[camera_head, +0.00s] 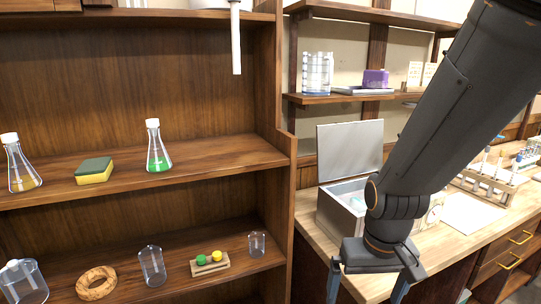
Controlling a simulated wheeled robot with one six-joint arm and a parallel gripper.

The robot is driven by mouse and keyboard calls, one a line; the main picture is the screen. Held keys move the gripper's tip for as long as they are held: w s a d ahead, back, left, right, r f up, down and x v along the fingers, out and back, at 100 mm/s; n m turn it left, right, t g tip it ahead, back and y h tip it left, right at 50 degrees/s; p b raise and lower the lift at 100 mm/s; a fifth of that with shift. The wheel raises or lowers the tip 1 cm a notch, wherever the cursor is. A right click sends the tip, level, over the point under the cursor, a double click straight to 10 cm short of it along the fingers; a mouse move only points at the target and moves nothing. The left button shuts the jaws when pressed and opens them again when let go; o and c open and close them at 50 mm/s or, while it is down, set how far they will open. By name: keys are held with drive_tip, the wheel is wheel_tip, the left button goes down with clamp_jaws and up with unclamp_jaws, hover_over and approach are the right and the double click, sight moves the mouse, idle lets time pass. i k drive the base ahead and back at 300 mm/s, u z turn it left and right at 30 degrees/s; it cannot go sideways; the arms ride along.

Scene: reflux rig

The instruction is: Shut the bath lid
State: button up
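The bath (330,211) is a silvery metal box on the wooden bench, right of the shelf unit. Its lid (349,149) is a flat grey panel standing up and open at the back of the box. Something pale blue shows inside the bath. My arm comes down from the upper right and covers the right part of the bath. My gripper (368,290) hangs in front of the bath, near the bench's front edge, pointing down. Its two fingers are spread apart with nothing seen between them. The fingertips run close to the bottom of the picture.
A wooden shelf unit (290,180) at left holds flasks, a sponge (94,171) and beakers. A wall shelf (345,98) above the bath carries a large beaker (317,73) and a purple block (375,78). A tube rack (487,185) and paper (470,217) lie right on the bench.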

sight(345, 150)
drive_tip(key=k, duration=1.3)
drive_tip(key=z, duration=0.6)
drive_tip(key=i, duration=0.5)
drive_tip(key=z, duration=0.6)
drive_tip(key=i, duration=1.4)
drive_tip(key=u, duration=0.95)
